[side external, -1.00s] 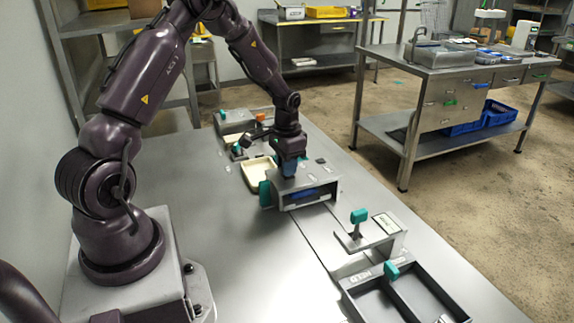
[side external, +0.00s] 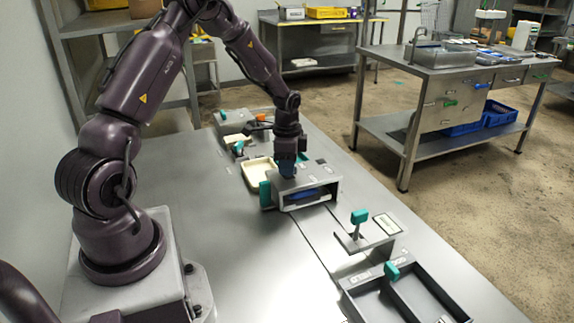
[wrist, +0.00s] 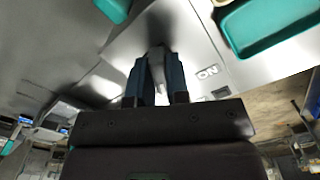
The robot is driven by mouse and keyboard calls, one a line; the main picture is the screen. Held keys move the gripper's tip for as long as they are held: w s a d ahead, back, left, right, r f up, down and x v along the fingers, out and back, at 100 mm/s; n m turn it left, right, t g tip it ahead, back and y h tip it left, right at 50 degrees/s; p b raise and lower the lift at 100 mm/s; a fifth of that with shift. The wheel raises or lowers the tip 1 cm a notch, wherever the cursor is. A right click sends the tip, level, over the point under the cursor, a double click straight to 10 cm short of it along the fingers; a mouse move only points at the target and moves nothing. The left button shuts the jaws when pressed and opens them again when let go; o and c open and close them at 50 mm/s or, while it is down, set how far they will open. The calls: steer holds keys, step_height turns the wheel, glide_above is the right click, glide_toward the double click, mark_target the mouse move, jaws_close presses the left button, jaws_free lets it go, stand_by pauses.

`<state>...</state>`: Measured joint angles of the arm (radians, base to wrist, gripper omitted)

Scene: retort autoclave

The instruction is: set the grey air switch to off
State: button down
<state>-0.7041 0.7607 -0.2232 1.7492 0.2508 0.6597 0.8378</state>
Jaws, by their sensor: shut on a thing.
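The grey air switch (wrist: 157,68) is a small grey lever on top of a grey box. My gripper (wrist: 155,85) is shut on it, with one blue finger on each side in the wrist view. The printed word ON shows on the panel to the right of the fingers. In the side view my gripper (side external: 287,170) points down at the top of the grey box (side external: 308,187), and the switch is hidden by the fingers. I cannot tell from these views which position the lever is in.
A teal-topped lever (side external: 359,217) on a grey stand and a divided grey tray (side external: 405,294) are in front. The table's left side is clear.

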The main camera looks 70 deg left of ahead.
stand_by(0.3)
steer(key=c, duration=1.1)
jaws_free()
steer(key=shift+r, duration=0.15)
step_height(320, 180, up, 13)
